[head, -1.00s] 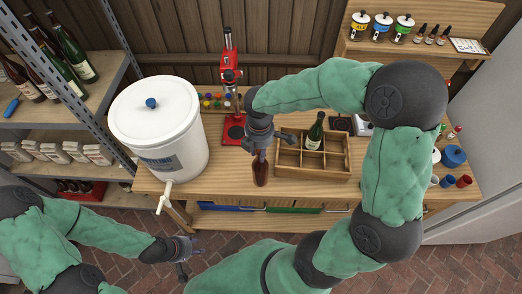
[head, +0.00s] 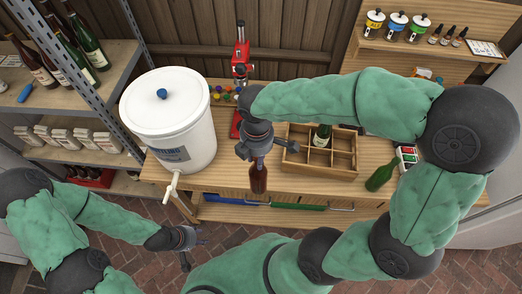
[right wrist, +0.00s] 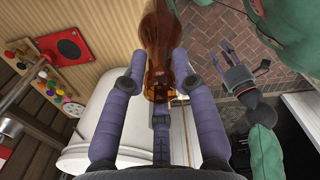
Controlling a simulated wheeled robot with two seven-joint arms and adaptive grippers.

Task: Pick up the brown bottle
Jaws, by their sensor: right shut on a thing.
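The brown bottle (head: 258,181) shows below my right gripper (head: 258,157) in the head view, in front of the table's front edge area. My right gripper is shut on its neck. In the right wrist view the amber bottle (right wrist: 158,32) sits between the fingers of the right gripper (right wrist: 160,78) and runs out of the top of the picture. Its base is out of that view, and I cannot tell its exact height over the table. My left gripper (head: 194,252) is open and empty, low in front of the table; it also shows in the right wrist view (right wrist: 228,62).
Another green bottle (head: 381,177) is further right. A white bucket (head: 182,145) with a tap is on the left, and a red capper (head: 240,55) behind.

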